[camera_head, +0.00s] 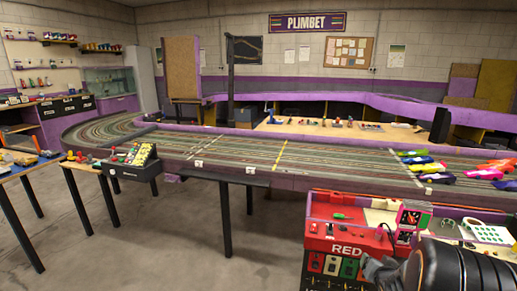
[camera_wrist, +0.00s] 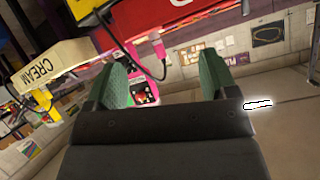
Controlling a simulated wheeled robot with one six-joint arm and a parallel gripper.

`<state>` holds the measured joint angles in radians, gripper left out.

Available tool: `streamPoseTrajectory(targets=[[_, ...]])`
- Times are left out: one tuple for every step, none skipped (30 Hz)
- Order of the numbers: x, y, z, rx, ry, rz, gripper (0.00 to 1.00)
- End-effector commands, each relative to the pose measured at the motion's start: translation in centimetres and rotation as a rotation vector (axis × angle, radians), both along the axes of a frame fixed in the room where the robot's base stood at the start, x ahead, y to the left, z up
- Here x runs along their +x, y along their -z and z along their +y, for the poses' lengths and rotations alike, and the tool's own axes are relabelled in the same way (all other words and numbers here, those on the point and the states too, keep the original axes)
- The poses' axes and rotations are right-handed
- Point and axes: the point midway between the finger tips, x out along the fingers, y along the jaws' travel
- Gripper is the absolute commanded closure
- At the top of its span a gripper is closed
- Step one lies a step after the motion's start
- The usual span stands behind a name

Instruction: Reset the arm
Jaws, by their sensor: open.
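My gripper (camera_wrist: 165,78) is open in the wrist view, with its two green-padded fingers spread apart and nothing held between them. In the head view my dark arm and gripper (camera_head: 374,268) show at the lower right, in front of the red station (camera_head: 318,232) marked RED. The fingertips are hard to make out there. In the wrist view a pink device (camera_wrist: 150,47) with a cable shows beyond the fingers, and a cream panel (camera_wrist: 42,66) marked CREAM is at the left.
The slot track (camera_head: 230,150) runs across the room, with several colourful cars (camera_head: 424,168) at its right. A small console (camera_head: 140,168) hangs at its near edge. A blue-topped table (camera_head: 20,164) stands at the left. The grey floor (camera_head: 150,240) in front is open between table legs.

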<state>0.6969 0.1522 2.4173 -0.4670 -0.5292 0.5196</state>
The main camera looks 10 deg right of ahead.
Motion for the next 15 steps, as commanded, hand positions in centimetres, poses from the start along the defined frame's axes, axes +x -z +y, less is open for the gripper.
streamPoseTrajectory(targets=[[0.5,-5.3,2.4,-0.027,-0.034,0.063,0.21],[0.5,-6.9,3.8,-0.035,-0.050,0.112,0.21],[0.3,-9.0,5.7,-0.042,-0.074,0.173,0.21],[0.0,-10.5,7.1,-0.046,-0.094,0.220,0.21],[-0.4,-12.0,8.6,-0.048,-0.117,0.263,0.21],[-1.0,-13.9,10.6,-0.047,-0.153,0.321,0.21],[-1.6,-15.2,11.9,-0.048,-0.176,0.362,0.21],[-2.2,-16.5,13.3,-0.048,-0.204,0.402,0.21],[-3.2,-18.0,15.2,-0.042,-0.245,0.453,0.21],[-4.0,-19.0,16.5,-0.037,-0.277,0.489,0.21],[-4.8,-20.0,17.7,-0.034,-0.310,0.522,0.21],[-5.8,-21.2,19.2,-0.027,-0.352,0.564,0.21],[-6.6,-22.0,20.2,-0.023,-0.384,0.591,0.21],[-7.3,-22.7,21.1,-0.017,-0.413,0.617,0.21],[-8.3,-23.5,22.2,-0.012,-0.451,0.649,0.21]])
